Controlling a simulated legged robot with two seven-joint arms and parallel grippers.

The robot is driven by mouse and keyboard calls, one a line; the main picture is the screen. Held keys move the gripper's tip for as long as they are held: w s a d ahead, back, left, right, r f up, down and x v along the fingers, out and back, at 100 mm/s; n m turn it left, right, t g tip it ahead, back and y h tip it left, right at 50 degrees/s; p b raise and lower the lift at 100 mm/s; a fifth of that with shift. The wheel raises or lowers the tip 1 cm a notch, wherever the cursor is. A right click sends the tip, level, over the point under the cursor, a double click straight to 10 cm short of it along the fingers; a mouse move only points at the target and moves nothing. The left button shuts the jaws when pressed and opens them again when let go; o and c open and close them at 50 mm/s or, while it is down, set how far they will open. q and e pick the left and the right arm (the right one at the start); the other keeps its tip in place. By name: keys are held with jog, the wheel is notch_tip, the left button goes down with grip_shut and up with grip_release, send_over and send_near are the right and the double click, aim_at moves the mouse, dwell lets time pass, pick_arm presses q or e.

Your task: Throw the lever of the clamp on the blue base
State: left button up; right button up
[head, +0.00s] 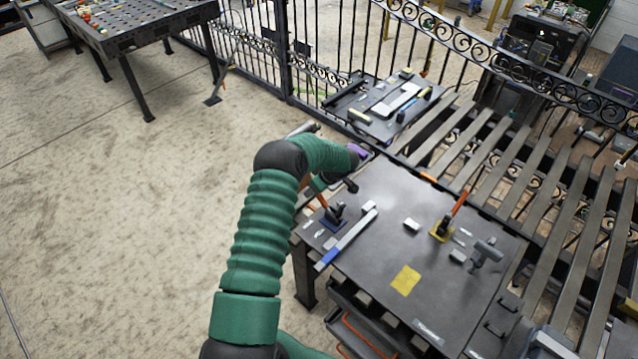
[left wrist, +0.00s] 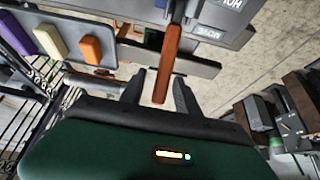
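The clamp on the blue base (head: 333,220) stands near the left edge of the grey workbench in the head view. Its orange lever (head: 322,200) slants up to the left, its upper part partly hidden by my arm. My left gripper (left wrist: 160,88) is open in the left wrist view. An orange-red lever (left wrist: 171,60) reaches between its two dark fingers, with gaps visible on both sides. The lever's foot and the blue base are not clear in that view. My right gripper is not in view.
A second clamp on a yellow base (head: 440,231), with its orange lever up, stands farther right on the workbench (head: 375,255). A blue-ended bar (head: 346,240) lies beside the blue base. A yellow sheet (head: 406,280) lies flat. An iron railing runs behind.

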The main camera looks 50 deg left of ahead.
pick_arm(q)
jog(key=b+v, duration=0.2)
jog(key=v, duration=1.4)
jog(key=shift+a, duration=0.15)
